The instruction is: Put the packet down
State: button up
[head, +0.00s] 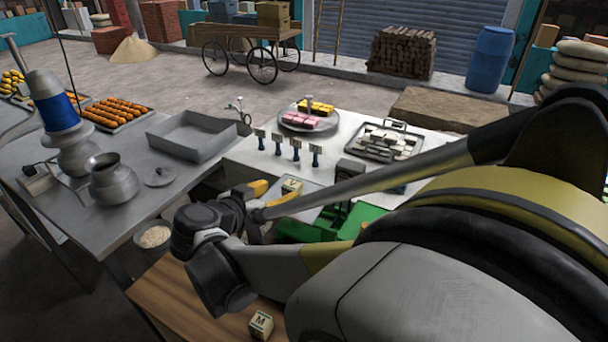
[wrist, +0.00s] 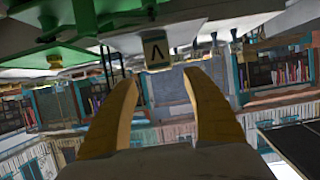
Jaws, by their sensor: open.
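My gripper (head: 274,193) is open, its two yellow fingers apart with nothing between them in the wrist view (wrist: 160,85). A small cream packet (head: 291,186) sits on a grey metal pan (head: 312,203), just beyond the fingertips. In the wrist view, which is upside down, a cream packet with a dark mark (wrist: 156,50) shows ahead of the fingertips, apart from them. Another cream packet marked M (head: 261,324) stands on the wooden top in front. My arm hides part of the pan and of the green thing below it.
A green item (head: 305,231) lies under the pan. Several small tagged stands (head: 295,150) line the white counter behind. A grey tray (head: 192,137) and metal pots (head: 112,180) are at left. Wooden top (head: 185,300) has free room left of the M packet.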

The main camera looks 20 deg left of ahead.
jog(key=v, duration=0.4)
jog(key=shift+s+r, duration=0.1)
jog(key=shift+s, duration=0.05)
dwell(2.8)
